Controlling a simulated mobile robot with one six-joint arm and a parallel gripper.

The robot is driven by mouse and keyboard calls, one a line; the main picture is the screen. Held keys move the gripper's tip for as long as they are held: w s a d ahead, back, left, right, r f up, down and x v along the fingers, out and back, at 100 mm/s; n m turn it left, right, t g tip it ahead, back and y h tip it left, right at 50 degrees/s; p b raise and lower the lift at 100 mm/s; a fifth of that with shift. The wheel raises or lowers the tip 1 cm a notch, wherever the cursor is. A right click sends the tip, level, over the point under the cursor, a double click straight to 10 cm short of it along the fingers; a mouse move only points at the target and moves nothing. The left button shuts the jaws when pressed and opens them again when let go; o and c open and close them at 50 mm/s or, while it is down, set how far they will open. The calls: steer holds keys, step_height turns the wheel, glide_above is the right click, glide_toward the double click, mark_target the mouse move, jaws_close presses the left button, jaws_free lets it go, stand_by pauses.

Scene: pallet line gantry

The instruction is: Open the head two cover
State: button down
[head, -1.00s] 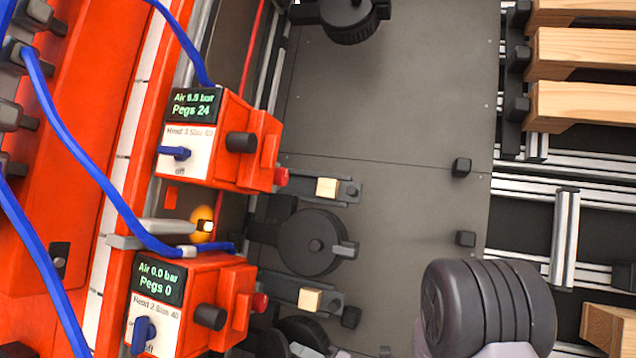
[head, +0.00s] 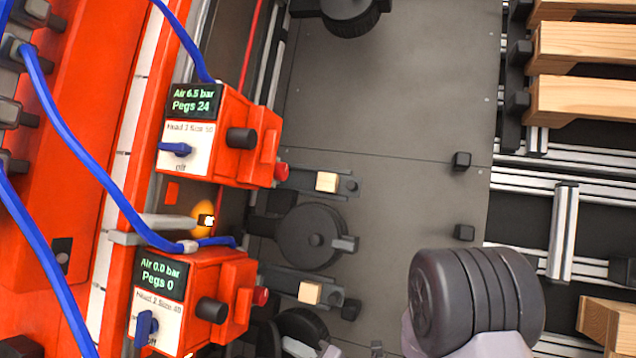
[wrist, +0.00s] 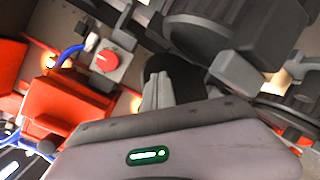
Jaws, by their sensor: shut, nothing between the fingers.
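The head two unit (head: 235,275) is an orange-red box at the lower left of the head view. Its display (head: 160,275) reads Air 0.0 bar, Pegs 0. Its blue lever (head: 146,326) stands upright, and a black knob (head: 211,310) and red button (head: 261,296) sit on its right. I cannot tell which part is its cover. My gripper (wrist: 158,80) is shut and empty in the wrist view, pointing up the picture. An orange-red box (wrist: 65,110) lies to its left, apart from it; I cannot tell which head this is. The head view does not show the fingers.
A similar unit (head: 225,130) above reads Air 6.5 bar, Pegs 24. A blue hose (head: 75,140) runs down to a fitting by head two. Black rollers (head: 315,237) and small wooden blocks (head: 309,293) stand close by. The grey plate (head: 395,100) is largely clear.

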mark_target(272, 355)
steer(key=shift+s+a+r+p, duration=0.25)
steer(key=shift+a, duration=0.25)
steer(key=shift+s+a+r+p, duration=0.2)
steer(key=shift+a+p, duration=0.05)
steer(key=shift+a, duration=0.25)
steer(key=shift+s+a+r+p, duration=0.15)
steer(key=shift+a+r+p, duration=0.1)
steer(key=shift+a, duration=0.3)
steer(key=shift+s+a+r+p, duration=0.15)
steer(key=shift+a+p, duration=0.1)
steer(key=shift+a, duration=0.3)
steer(key=shift+f, duration=0.1)
steer(key=shift+a, duration=0.15)
